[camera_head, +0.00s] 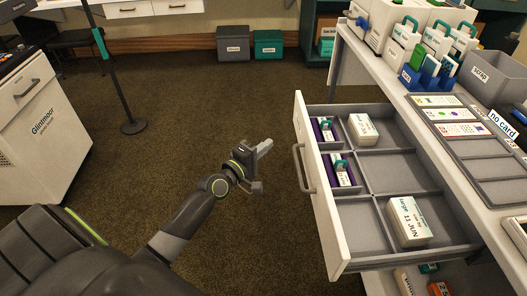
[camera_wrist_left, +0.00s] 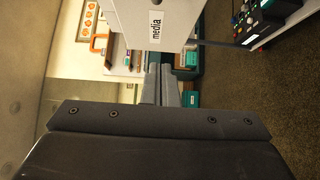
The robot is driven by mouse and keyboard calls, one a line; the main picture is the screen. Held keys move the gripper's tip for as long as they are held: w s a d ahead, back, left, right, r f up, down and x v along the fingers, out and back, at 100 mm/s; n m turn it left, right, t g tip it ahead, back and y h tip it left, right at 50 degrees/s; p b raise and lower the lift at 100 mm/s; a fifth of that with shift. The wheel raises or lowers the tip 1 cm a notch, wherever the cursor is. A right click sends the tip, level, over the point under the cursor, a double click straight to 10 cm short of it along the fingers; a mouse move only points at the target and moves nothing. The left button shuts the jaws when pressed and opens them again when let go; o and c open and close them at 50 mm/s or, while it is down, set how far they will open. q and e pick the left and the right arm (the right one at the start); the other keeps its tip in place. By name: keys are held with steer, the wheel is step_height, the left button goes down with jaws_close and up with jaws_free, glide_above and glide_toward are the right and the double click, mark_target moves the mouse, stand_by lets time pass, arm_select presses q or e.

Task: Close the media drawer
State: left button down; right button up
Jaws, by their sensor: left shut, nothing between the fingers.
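The media drawer (camera_head: 327,215) stands pulled out from the white desk at the right of the head view. Its white front and grey bar handle (camera_head: 300,168) face left. In the left wrist view, a white panel with a "media" label (camera_wrist_left: 155,27) shows at the top. My left gripper (camera_head: 264,148) is shut and empty, left of the drawer front and apart from the handle in the picture. Its fingers (camera_wrist_left: 160,88) also show together in the left wrist view. My right gripper is not in view.
The drawer's compartments hold card stacks (camera_head: 407,221) and small purple-based cases (camera_head: 326,131). The desktop carries a grey bin (camera_head: 492,77) and a card tray (camera_head: 455,127). A post (camera_head: 133,126) and white cabinet (camera_head: 42,130) stand left. Carpet between is clear.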

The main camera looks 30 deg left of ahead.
mark_target(300, 130)
arm_select(q)
steer(key=w+d, duration=0.1)
steer(key=w, duration=0.1)
steer(key=w+d, duration=0.1)
steer(key=w, duration=0.2)
steer(key=w+d, duration=0.1)
steer(key=w, duration=0.1)
steer(key=shift+w+d, duration=0.25)
steer(key=shift+d, duration=0.1)
steer(key=shift+w+d+f, duration=0.1)
steer(key=shift+w+d, duration=0.15)
steer(key=shift+d, duration=0.15)
steer(key=shift+d, duration=0.1)
